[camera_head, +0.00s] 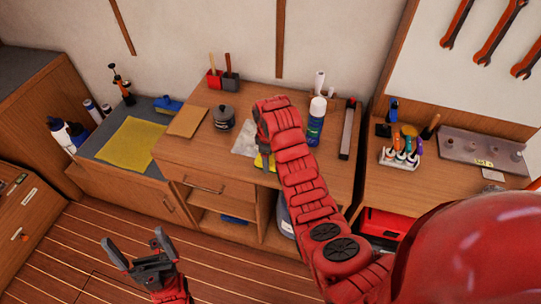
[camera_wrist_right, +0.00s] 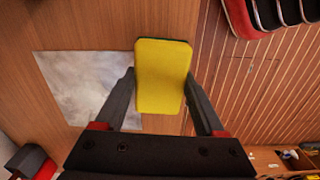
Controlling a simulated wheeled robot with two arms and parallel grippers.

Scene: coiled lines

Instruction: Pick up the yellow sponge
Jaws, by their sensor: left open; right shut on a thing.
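The yellow sponge (camera_wrist_right: 162,78) with a dark edge sits between the two fingers of my right gripper (camera_wrist_right: 163,100) in the right wrist view. My right gripper is shut on it. In the head view the sponge (camera_head: 258,163) shows only in part beside my right gripper (camera_head: 265,155), near the front edge of the wooden worktop (camera_head: 190,150); my arm hides the rest. How far it is above the worktop I cannot tell. My left gripper (camera_head: 138,246) is open and empty, low over the floor at the left.
A crumpled grey sheet (camera_wrist_right: 82,85) lies on the worktop beside the sponge; it also shows in the head view (camera_head: 243,140). A dark pot (camera_head: 224,118), a blue-and-white bottle (camera_head: 316,122) and a long grey tool (camera_head: 348,130) stand or lie nearby. A yellow cloth (camera_head: 128,144) lies left.

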